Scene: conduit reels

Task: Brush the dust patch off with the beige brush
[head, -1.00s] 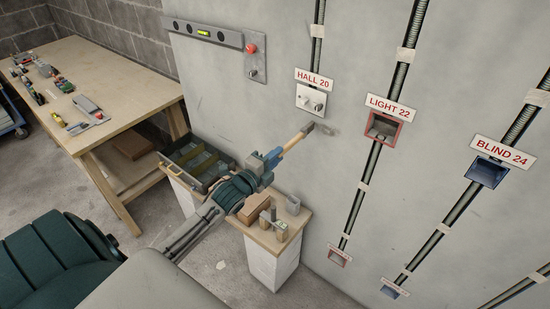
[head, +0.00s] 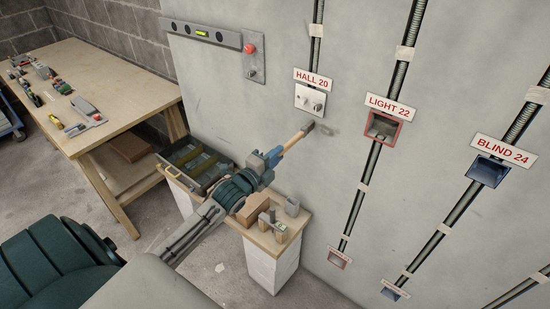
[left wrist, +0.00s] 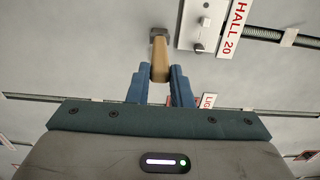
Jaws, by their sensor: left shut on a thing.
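The beige brush (head: 294,140) is in my left gripper (head: 273,158), its handle pointing up and right toward the grey wall. Its dark head (head: 308,127) is at or very near the wall; whether it touches I cannot tell. The dust patch (head: 328,131) is a faint grey smudge on the wall just right of the brush head, below the HALL 20 switch plate. In the left wrist view the blue fingers are shut on the beige handle (left wrist: 160,66), with the dark head (left wrist: 158,34) beyond. My right gripper is not in view.
The HALL 20 switch plate (head: 310,99) sticks out just above the brush. The red-framed LIGHT 22 box (head: 382,128) and blue BLIND 24 box (head: 488,171) are to the right.

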